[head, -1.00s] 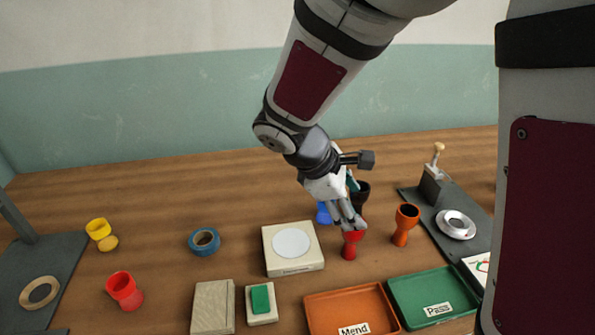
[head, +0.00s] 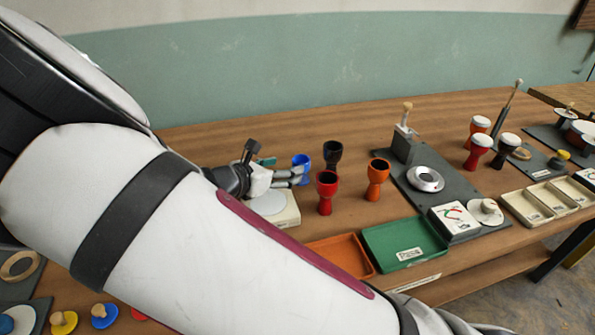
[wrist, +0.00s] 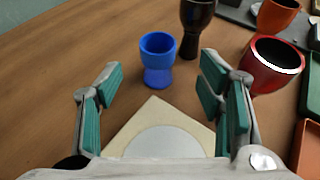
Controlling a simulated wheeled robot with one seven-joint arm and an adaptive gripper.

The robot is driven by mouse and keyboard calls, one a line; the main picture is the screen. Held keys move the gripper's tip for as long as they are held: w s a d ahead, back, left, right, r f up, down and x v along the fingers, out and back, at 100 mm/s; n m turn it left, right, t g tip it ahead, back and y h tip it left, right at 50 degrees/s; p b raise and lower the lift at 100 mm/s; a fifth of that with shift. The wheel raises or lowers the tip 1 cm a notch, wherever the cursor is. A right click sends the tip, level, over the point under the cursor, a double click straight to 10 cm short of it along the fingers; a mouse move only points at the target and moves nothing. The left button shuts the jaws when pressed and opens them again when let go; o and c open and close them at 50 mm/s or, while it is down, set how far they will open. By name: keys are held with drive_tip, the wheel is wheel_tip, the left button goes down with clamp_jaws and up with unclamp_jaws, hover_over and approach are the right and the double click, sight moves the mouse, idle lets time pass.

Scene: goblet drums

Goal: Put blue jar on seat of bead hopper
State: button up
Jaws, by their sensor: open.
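The blue jar (head: 301,166), goblet-shaped with an open top, stands upright on the table. In the wrist view the blue jar (wrist: 157,60) is ahead, between the lines of my two fingers and just beyond their tips. My gripper (head: 292,177) is low, left of the jar, fingers pointing right. In the wrist view my gripper (wrist: 160,78) is open and empty, with teal pads apart. No part is labelled bead hopper; I cannot tell which station it is. One dark station (head: 447,193) has a block with a wooden-knobbed handle and a round metal ring seat (head: 425,179).
A black goblet (head: 332,154), a red goblet (head: 327,190) and an orange goblet (head: 377,178) stand right of the blue jar. A cream pad with white disc (wrist: 160,141) lies under my gripper. Green (head: 405,246) and orange (head: 343,257) trays are in front.

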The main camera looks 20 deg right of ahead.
sight(306, 160)
drive_tip(key=b+x, duration=0.1)
drive_tip(key=x, duration=0.8)
drive_tip(key=shift+w+a, duration=0.1)
drive_tip(key=shift+w, duration=0.05)
drive_tip(key=c, duration=1.4)
drive_tip(key=shift+r, duration=0.15)
wheel_tip(306, 160, up, 10)
drive_tip(key=shift+f+p, duration=0.1)
drive_tip(key=shift+p, duration=0.65)
